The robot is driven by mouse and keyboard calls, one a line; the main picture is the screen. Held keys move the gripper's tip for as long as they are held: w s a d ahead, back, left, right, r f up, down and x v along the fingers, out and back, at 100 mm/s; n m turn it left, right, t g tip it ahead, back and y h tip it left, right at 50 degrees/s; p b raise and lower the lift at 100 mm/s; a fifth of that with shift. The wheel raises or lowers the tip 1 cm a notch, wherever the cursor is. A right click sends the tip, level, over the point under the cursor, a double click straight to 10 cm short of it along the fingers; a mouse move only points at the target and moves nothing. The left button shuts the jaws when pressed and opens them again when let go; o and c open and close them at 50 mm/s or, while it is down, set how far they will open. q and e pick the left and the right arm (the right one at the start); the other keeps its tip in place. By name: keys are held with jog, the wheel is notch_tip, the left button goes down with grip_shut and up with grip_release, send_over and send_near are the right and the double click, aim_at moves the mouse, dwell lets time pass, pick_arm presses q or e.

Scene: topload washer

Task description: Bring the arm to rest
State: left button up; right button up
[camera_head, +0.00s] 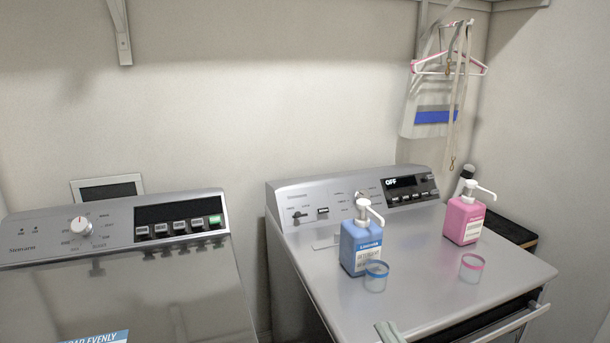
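Neither of my grippers can be made out in the head view, and no arm shows clearly. A small pale grey-green piece (390,332) shows at the bottom edge, in front of the right machine; I cannot tell what it is. The washer (130,285) on the left has its lid down, a knob (81,225) and a lit green button (215,219). The right machine (310,275) has a display (400,182) reading OFF.
A blue pump bottle (362,245) and a pink pump bottle (463,220) stand on the right machine, with a blue-rimmed cup (375,283) and a pink-rimmed cup (471,267) in front. Hangers (448,69) hang at the back right. A gap separates the machines.

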jog(key=s+a+f+n+g+y, duration=0.1)
jog(key=s+a+f+n+g, duration=0.2)
jog(key=f+n+g, duration=0.5)
jog(key=s+a+f+n+g+y, duration=0.1)
jog(key=s+a+f+n+g, duration=0.15)
jog(key=f+n, duration=0.65)
jog(key=s+d+f+n+g+h, duration=0.3)
jog(key=s+d+f+h, duration=0.25)
jog(key=d, duration=0.35)
jog(key=s+d+f+n+g+h, duration=0.3)
jog(key=s+d+f+g+h, duration=0.15)
jog(key=d+f, duration=0.35)
notch_tip(320, 180, down, 24)
jog(key=s, duration=0.2)
jog(key=s+d+f+g, duration=0.1)
jog(key=s+d+f, duration=0.2)
jog(key=s+f, duration=1.4)
jog(key=shift+g+h, duration=0.4)
